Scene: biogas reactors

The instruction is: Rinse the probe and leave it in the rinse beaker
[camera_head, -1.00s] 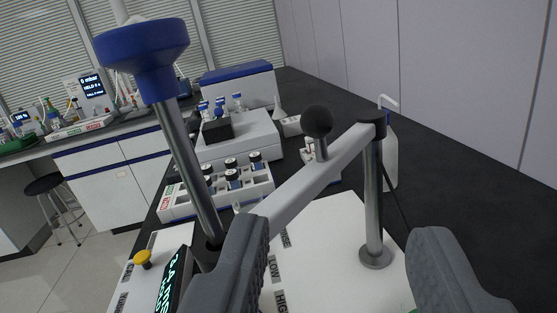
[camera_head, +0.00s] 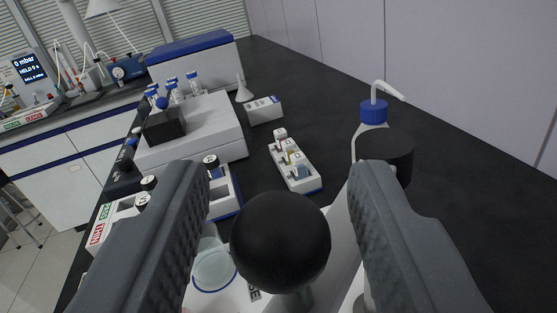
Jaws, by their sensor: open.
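My gripper (camera_head: 281,172) is open, its two grey fingers to either side of a black ball knob (camera_head: 280,240). The knob sits on a short metal stem on a pale swing arm, mostly hidden below it; I cannot tell whether the fingers touch it. A black pivot cap (camera_head: 388,150) is behind the right finger. A clear beaker (camera_head: 212,268) with a blue ring stands left of the knob, beside a partly hidden label ending in "SE"; it may be the rinse beaker. I see no probe in the current view.
A wash bottle (camera_head: 373,113) with a blue cap stands at right. Ahead are a small vial tray (camera_head: 310,184), a white box (camera_head: 265,111), a funnel (camera_head: 243,92) and a white instrument (camera_head: 215,130) bearing bottles. The dark bench at upper right is clear.

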